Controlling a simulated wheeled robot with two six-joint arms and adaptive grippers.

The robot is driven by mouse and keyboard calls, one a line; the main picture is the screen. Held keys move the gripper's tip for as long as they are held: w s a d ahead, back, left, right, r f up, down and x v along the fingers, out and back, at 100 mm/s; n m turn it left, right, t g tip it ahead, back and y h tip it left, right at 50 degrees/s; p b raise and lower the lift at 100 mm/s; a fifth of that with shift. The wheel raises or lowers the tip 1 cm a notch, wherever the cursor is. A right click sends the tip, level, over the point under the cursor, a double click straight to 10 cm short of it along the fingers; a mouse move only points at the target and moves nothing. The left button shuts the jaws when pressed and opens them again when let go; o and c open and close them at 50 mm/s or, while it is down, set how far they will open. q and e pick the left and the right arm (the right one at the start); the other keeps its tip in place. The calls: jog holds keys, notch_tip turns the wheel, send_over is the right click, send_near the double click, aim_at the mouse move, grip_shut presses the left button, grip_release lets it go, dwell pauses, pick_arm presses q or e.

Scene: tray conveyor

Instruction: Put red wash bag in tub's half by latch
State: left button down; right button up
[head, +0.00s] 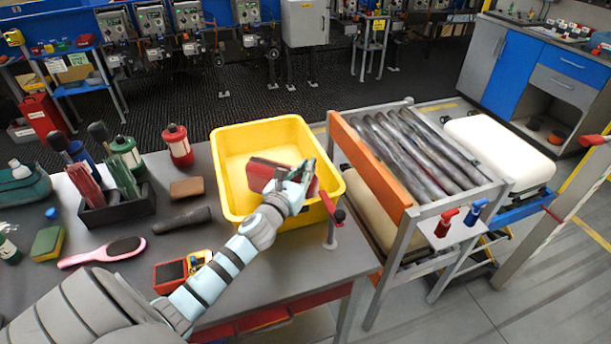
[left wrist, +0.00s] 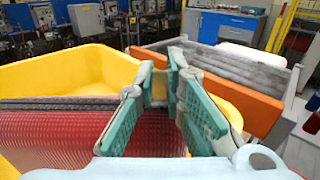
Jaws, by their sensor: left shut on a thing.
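The red wash bag (head: 264,176) has a dark top edge and is held over the yellow tub (head: 236,150). It also shows in the left wrist view (left wrist: 55,135), with a ribbed red side. My left gripper (head: 298,178) is shut on the bag near its right end, above the tub's right part. In the left wrist view its two green fingers (left wrist: 163,100) stand in front of the tub (left wrist: 75,72). The bag and arm hide part of the tub's floor. A red-and-dark fitting (head: 338,215) stands by the tub's near right corner; I cannot tell if it is the latch.
A roller conveyor with an orange side board (head: 372,165) stands right of the tub. A dark caddy (head: 118,210) with bottles and brushes, a brown block (head: 187,188), a pink brush (head: 102,252) and a red box (head: 170,276) are left on the table.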

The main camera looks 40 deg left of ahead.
pick_arm(q)
jog(key=shift+s+r, duration=0.2)
jog(key=shift+r, duration=0.1)
jog(key=shift+f, duration=0.2)
jog(key=shift+w+f, duration=0.1)
jog(key=shift+f, duration=0.35)
jog(key=c, duration=1.7)
grip_release()
